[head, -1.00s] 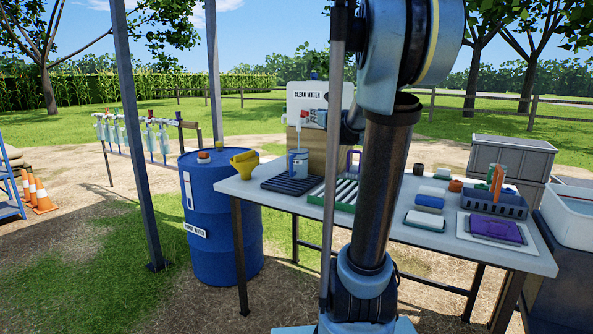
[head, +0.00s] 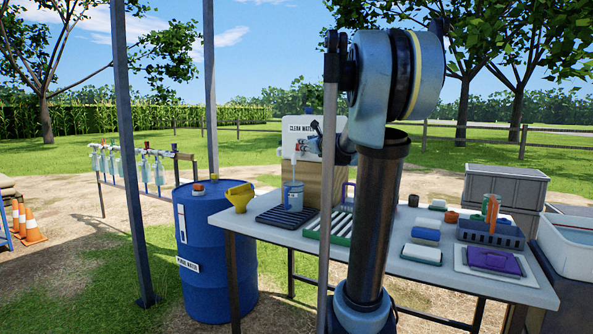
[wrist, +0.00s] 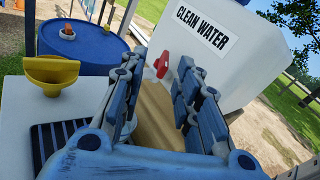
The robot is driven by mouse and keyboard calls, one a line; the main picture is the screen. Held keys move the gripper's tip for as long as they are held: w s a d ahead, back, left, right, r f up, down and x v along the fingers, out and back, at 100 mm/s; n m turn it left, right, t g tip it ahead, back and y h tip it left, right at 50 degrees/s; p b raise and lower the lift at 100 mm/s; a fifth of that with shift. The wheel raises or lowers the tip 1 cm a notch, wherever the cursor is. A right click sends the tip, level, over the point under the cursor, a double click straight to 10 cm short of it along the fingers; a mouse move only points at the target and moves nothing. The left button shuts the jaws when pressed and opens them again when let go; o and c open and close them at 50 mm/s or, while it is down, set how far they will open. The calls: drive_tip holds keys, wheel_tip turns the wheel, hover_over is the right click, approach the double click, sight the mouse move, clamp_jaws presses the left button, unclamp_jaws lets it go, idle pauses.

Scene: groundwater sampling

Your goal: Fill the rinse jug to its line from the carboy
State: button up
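The white carboy (head: 330,127), labelled CLEAN WATER, sits on a wooden block at the back of the table. Its red tap handle (head: 301,147) is at the front left; it also shows in the wrist view (wrist: 163,62). The small rinse jug (head: 293,196) stands upright on a dark ribbed mat below the tap. A pale vertical streak runs between tap and jug; I cannot tell whether it is spout or water. The jug's level and line are too small to read. My gripper (wrist: 163,72) is open, its fingers on either side of the tap handle in the picture, with no clear contact.
A yellow funnel (head: 240,196) is at the table's left end, beside a blue drum (head: 215,250). A green-edged rack (head: 335,225) lies right of the mat. Sponges, a grey basket (head: 490,233) and a purple cloth (head: 494,261) occupy the right side.

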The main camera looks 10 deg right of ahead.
drive_tip(key=w+a+r+n+g, duration=0.3)
drive_tip(key=w+r+n+g, duration=0.15)
drive_tip(key=n, duration=0.55)
drive_tip(key=w+a+r+n+g, duration=0.3)
drive_tip(key=r+n, duration=0.2)
drive_tip(key=n, duration=0.4)
drive_tip(key=s+d+r+n+g+h, duration=0.4)
drive_tip(key=d+r+n+g, duration=0.15)
drive_tip(key=n, duration=0.85)
drive_tip(key=shift+t, duration=0.3)
drive_tip(key=x, duration=1.1)
drive_tip(key=d+x, duration=0.1)
drive_tip(key=x, duration=0.4)
drive_tip(key=shift+w+a+f, duration=0.1)
drive_tip(key=shift+w+f, duration=0.15)
drive_tip(key=shift+w, duration=0.25)
clamp_jaws()
